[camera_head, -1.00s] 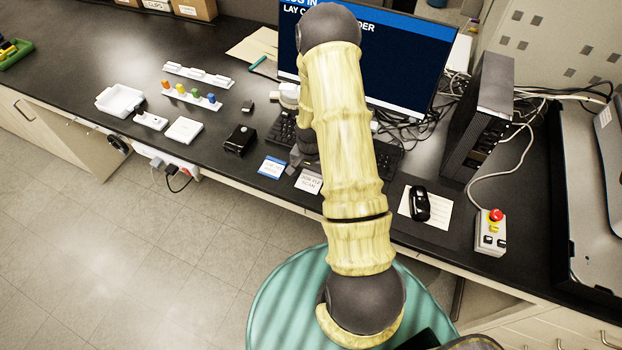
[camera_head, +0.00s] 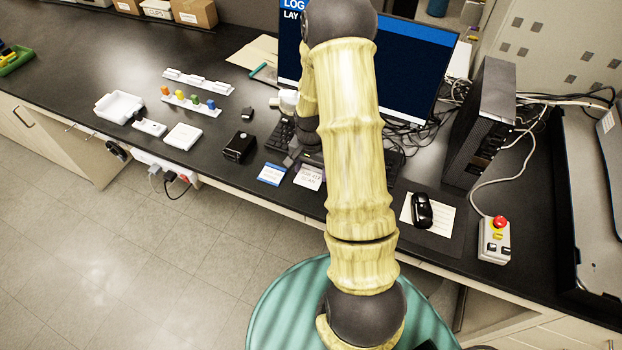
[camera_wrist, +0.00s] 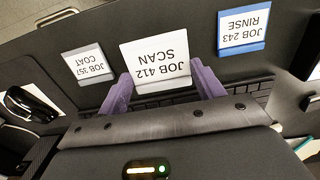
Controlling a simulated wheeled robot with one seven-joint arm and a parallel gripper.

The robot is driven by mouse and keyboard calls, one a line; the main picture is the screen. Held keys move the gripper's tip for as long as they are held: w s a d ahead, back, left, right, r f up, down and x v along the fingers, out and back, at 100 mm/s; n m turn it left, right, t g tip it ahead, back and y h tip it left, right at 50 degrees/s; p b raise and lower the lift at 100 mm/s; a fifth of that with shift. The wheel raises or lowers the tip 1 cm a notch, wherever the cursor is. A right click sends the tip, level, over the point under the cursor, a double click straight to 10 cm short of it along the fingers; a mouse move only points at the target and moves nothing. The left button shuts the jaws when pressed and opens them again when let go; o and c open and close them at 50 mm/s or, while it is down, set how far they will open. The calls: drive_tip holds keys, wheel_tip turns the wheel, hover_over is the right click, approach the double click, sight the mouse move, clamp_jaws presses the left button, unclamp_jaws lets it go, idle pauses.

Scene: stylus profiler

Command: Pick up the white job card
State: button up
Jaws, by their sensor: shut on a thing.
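The white job card, reading "JOB 412 SCAN" (camera_wrist: 157,58), is between the two purple fingers of my gripper (camera_wrist: 164,82) in the wrist view. The gripper is shut on it, and the card looks larger and nearer than the cards beside it. In the head view this card (camera_head: 309,177) shows just left of my arm, by the bench's front edge. A blue-edged card, "JOB 243 RINSE" (camera_wrist: 243,27), lies to its right in the wrist view. A grey-edged card, "JOB 357 COAT" (camera_wrist: 89,65), lies to its left; my arm hides it in the head view.
A keyboard (camera_head: 283,132) and monitor (camera_head: 420,70) stand behind the cards. A black box (camera_head: 239,146) sits left of the blue-edged card (camera_head: 271,174). A mouse (camera_head: 421,210) and an emergency-stop box (camera_head: 495,241) are to the right.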

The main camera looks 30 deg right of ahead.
sight(311, 174)
drive_tip(key=shift+r+b, duration=0.35)
drive_tip(key=shift+r, duration=1.75)
drive_tip(key=o, duration=0.3)
drive_tip(key=c, duration=0.7)
drive_tip(key=shift+c, duration=0.2)
